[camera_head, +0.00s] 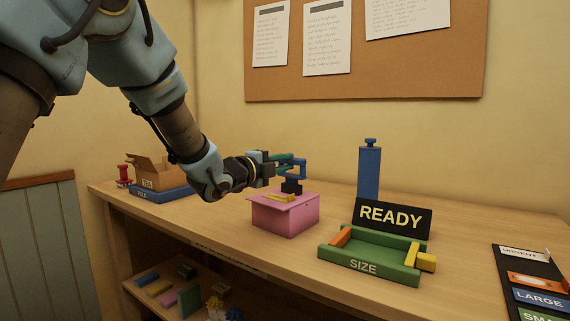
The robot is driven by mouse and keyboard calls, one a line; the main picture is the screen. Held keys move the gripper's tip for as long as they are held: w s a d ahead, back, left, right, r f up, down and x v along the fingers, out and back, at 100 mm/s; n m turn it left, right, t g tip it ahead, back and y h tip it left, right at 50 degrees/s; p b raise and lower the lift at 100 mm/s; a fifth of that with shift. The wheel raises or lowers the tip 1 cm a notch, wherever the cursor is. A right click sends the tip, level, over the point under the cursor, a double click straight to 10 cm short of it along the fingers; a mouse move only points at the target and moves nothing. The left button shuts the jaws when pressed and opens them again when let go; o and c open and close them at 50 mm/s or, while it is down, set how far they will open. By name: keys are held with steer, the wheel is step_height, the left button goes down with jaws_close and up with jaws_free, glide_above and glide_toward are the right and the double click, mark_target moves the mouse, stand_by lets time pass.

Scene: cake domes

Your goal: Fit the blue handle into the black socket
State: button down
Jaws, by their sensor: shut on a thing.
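My gripper (292,164), with teal fingers, reaches in from the left over the pink box (285,220). It is shut on the blue handle (302,169), a small blue piece at the fingertips. The black socket (292,187) stands on top of the pink box, directly below the handle. The handle's lower end is close to the socket. I cannot tell whether they touch or whether the handle is inside it. The fingers hide part of the handle.
A yellow piece (279,198) lies on the pink box. Right of it stand a green SIZE tray (363,266), a black READY sign (393,217) and a tall blue post (369,172). A cardboard box (152,172) is at the left. Bare tabletop (450,260) lies right of the tray.

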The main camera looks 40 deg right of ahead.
steer(key=shift+f+b, duration=0.65)
steer(key=shift+b, duration=0.05)
steer(key=c, duration=0.7)
jaws_free()
steer(key=shift+a, duration=0.15)
steer(key=shift+s+a+b, duration=0.2)
steer(key=shift+a+b, duration=0.3)
steer(key=shift+a, duration=0.6)
steer(key=shift+s+a+b, duration=0.15)
steer(key=shift+a+b, duration=0.35)
steer(key=shift+a, duration=0.75)
steer(key=s+a+b, duration=0.1)
steer(key=a, duration=0.9)
steer(key=shift+s+a, duration=0.35)
